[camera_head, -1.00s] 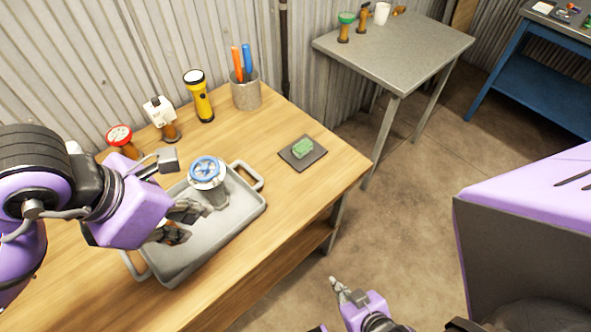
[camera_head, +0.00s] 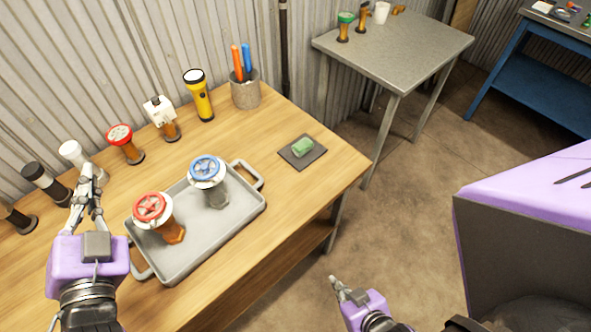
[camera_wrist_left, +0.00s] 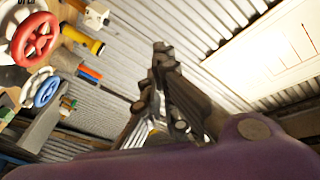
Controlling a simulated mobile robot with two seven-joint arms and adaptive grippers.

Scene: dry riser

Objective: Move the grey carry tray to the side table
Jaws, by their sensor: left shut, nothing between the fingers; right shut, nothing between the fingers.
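The grey carry tray (camera_head: 215,235) lies on the wooden workbench and has a loop handle at each end. A red-wheeled valve (camera_head: 152,210) with a copper-brown body stands in its left part. A blue-wheeled valve (camera_head: 207,172) with a grey body stands in its right part. My left gripper (camera_head: 86,172) is shut and empty, left of the tray, in front of a white-topped item. In the left wrist view its fingers (camera_wrist_left: 160,55) are together. My right gripper (camera_head: 335,284) is shut and empty, low beyond the bench's front edge. The grey side table (camera_head: 415,58) stands at the back right.
Along the wall side of the bench stand a red-topped valve (camera_head: 122,140), a white-topped valve (camera_head: 160,112), a yellow flashlight (camera_head: 199,98) and a pen cup (camera_head: 245,92). A green block sits on a dark pad (camera_head: 302,158). Open floor separates bench and side table; a blue workbench (camera_head: 530,75) stands farther right.

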